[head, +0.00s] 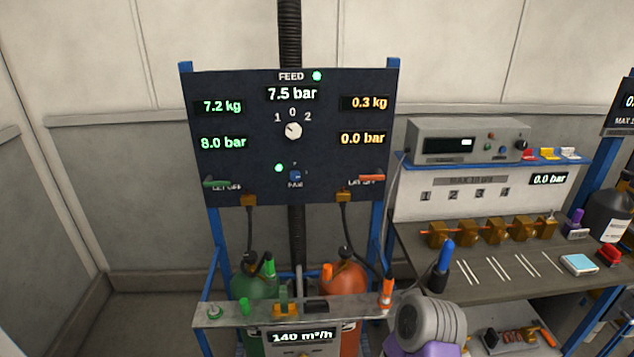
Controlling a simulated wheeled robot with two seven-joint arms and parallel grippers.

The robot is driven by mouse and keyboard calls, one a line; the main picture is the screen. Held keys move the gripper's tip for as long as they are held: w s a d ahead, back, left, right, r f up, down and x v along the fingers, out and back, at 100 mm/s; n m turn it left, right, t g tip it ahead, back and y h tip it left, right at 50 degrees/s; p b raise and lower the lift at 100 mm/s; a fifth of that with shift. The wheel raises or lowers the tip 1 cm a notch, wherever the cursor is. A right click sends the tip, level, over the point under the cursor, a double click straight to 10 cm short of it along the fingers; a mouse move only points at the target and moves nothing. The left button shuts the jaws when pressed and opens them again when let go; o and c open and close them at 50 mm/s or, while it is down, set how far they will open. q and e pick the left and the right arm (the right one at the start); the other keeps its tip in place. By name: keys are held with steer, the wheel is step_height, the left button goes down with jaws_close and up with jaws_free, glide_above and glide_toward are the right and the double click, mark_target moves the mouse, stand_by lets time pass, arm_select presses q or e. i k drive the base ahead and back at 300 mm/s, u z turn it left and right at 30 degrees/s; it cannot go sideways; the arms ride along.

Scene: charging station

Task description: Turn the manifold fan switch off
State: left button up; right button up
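The fan switch (295,176) is a small blue switch low in the middle of the dark feed panel (240,122), above a partly hidden label that seems to read FAN. A green lamp (279,168) is lit just to its upper left. The switch is too small for me to tell its position. The display (303,337) below reads 140 m³/h. Neither gripper's fingers show. A grey rounded part with purple at the bottom, right of centre, looks like my arm, well below and right of the switch.
A white dial (293,131) sits above the switch. A green lever (216,183) and an orange lever (370,178) flank it. Green (250,287) and orange (345,283) cylinders stand below, behind a metal shelf (225,316). A workbench (420,252) with tools is at right.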

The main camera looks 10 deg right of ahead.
mark_target(295, 174)
steer(key=z, duration=0.7)
steer(key=i, duration=0.85)
steer(key=u, duration=0.75)
